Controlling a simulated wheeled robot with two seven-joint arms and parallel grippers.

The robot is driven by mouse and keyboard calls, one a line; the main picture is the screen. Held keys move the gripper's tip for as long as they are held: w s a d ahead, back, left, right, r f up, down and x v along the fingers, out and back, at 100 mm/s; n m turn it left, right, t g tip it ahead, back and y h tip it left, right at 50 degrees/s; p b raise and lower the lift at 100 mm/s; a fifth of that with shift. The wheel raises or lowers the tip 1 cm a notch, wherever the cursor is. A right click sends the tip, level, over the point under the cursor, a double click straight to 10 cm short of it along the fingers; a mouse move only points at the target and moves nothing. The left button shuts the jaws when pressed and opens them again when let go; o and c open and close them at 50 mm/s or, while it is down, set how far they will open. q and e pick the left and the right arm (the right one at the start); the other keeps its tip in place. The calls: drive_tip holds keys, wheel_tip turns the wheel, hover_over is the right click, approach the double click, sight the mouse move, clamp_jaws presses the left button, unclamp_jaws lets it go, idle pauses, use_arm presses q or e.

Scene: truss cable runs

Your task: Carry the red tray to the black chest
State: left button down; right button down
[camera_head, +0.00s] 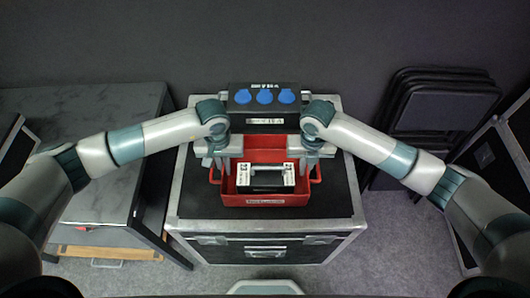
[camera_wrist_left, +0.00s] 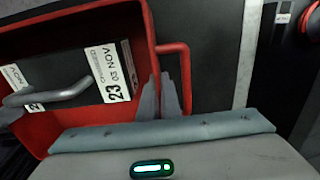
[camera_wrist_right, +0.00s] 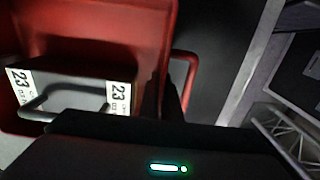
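The red tray (camera_head: 265,200) sits level on, or just above, the top of a black, silver-edged chest (camera_head: 190,207). A dark box with a grey handle and white labels (camera_head: 266,178) is inside the tray. My left gripper (camera_head: 217,163) is at the tray's left handle; in the left wrist view its fingers (camera_wrist_left: 160,96) are close together between tray wall and handle bar (camera_wrist_left: 186,75). My right gripper (camera_head: 311,162) is at the right handle; its dark fingers (camera_wrist_right: 168,100) show beside that handle (camera_wrist_right: 190,75). Whether either grips is unclear.
A black unit with blue sockets (camera_head: 265,97) stands behind the tray. A grey-topped table or case (camera_head: 95,200) is at the left. Folded black chairs (camera_head: 437,110) lean on the back wall, and another silver-edged case (camera_head: 490,150) stands at the right.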

use_arm(q)
drive_tip(key=shift+f+b, duration=0.5)
drive_tip(key=shift+f, duration=0.05)
use_arm(e)
drive_tip(key=shift+f, duration=0.55)
use_arm(q)
drive_tip(key=c, duration=2)
unclamp_jaws()
use_arm(e)
drive_tip(key=c, duration=2)
unclamp_jaws()
drive_tip(key=shift+r, duration=0.1)
use_arm(q)
drive_tip(key=shift+r, duration=0.25)
drive_tip(key=shift+r, duration=3.8)
use_arm(e)
wheel_tip(320, 180, up, 12)
use_arm(q)
drive_tip(key=shift+s, duration=0.2)
use_arm(e)
drive_tip(key=shift+s, duration=0.15)
